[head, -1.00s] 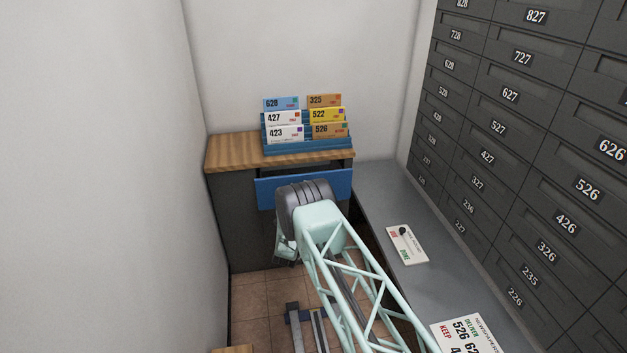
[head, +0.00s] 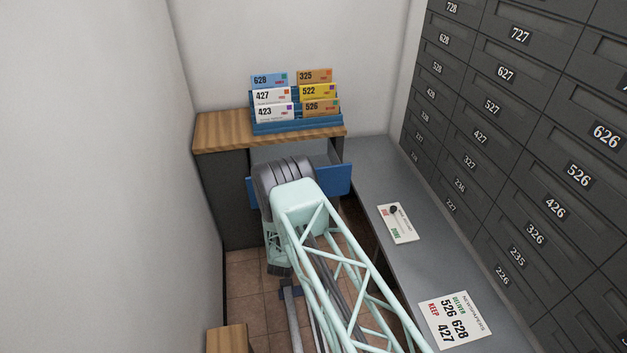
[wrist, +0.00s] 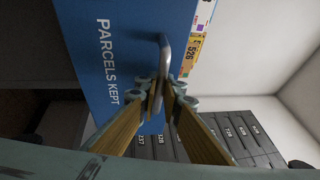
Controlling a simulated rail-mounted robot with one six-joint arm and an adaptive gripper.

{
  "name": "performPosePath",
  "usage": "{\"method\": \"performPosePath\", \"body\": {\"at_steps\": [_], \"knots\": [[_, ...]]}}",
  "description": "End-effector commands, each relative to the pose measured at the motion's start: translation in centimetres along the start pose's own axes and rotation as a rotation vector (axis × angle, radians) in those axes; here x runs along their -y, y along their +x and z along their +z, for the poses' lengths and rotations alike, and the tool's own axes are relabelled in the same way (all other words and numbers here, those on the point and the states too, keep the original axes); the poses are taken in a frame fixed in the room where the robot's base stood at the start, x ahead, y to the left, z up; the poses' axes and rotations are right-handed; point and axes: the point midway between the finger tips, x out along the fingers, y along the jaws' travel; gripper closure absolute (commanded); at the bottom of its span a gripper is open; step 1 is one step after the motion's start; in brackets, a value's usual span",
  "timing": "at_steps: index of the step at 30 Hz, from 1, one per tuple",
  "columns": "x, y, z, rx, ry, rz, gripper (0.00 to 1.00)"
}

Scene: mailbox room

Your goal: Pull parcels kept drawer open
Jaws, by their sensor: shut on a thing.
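The parcels kept drawer has a blue front (head: 338,180), partly hidden behind my arm in the head view. It stands out from the cabinet under the wooden top, with its pale inside showing behind the front. In the wrist view the blue front (wrist: 105,70) fills the upper left, lettered "PARCELS KEPT". A silver bar handle (wrist: 165,55) stands out from it. My gripper (wrist: 161,97) is shut on the handle's near end, its fingers on either side of it. In the head view my arm hides the handle and the fingertips.
A blue rack (head: 296,126) of numbered letters stands on the wooden cabinet top (head: 215,132). A grey counter (head: 370,165) with two cards runs along the right, below dark numbered mailboxes (head: 505,72). A white wall is close on the left.

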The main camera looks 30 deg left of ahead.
Motion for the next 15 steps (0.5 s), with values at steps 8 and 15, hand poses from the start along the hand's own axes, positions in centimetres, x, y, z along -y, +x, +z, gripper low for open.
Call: {"method": "performPosePath", "body": {"at_steps": [8,15], "knots": [[0.11,-0.97,0.84,0.010,0.002,0.001,1.00],[0.10,-0.96,0.82,0.010,0.002,0.001,1.00]]}}
